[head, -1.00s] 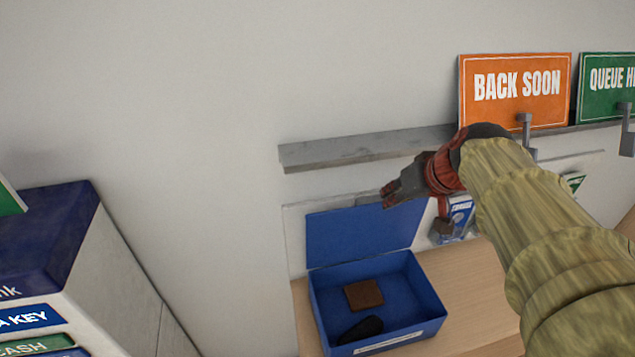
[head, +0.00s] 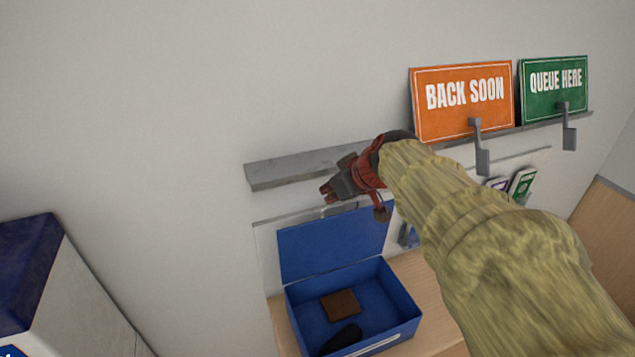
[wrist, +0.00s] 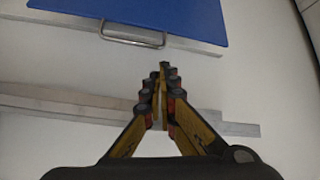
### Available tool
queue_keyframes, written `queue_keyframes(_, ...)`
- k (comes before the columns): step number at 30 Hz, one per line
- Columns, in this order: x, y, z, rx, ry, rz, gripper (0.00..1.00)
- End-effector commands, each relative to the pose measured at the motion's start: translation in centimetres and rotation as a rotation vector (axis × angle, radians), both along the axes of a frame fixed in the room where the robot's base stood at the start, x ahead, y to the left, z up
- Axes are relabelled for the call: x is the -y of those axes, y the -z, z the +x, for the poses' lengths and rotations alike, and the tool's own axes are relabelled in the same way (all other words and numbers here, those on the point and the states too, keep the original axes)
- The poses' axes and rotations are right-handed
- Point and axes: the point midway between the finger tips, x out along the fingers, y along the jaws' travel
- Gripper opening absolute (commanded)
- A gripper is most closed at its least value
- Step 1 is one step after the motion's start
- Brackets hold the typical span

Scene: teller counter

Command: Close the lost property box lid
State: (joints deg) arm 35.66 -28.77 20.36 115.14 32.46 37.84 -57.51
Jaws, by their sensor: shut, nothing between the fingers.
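The blue lost property box (head: 398,335) stands on the wooden counter with its lid (head: 335,242) raised, leaning back towards the wall. A brown square item (head: 340,305) and a dark rounded item (head: 342,338) lie inside. My gripper (head: 326,192) is shut and empty, above the raised lid's top edge and in front of the wall, touching nothing that I can see. In the wrist view the shut fingertips (wrist: 163,70) point towards the blue lid (wrist: 170,15); a metal handle (wrist: 132,34) shows at the lid's edge, a little ahead of the fingertips.
A grey wall ledge (head: 300,168) runs behind my gripper. It carries an orange BACK SOON sign (head: 462,100) and a green QUEUE HERE sign (head: 555,90), with metal hooks below. A dark blue-topped unit (head: 30,270) stands at the left. Bare counter (head: 435,290) lies right of the box.

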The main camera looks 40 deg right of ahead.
Motion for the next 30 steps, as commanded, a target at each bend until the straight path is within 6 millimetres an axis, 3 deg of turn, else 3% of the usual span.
queue_keyframes(10,0.4,3.7,3.4,-0.002,0.000,0.001,0.00)
queue_keyframes(30,0.5,4.4,4.0,0.008,0.001,-0.002,0.00)
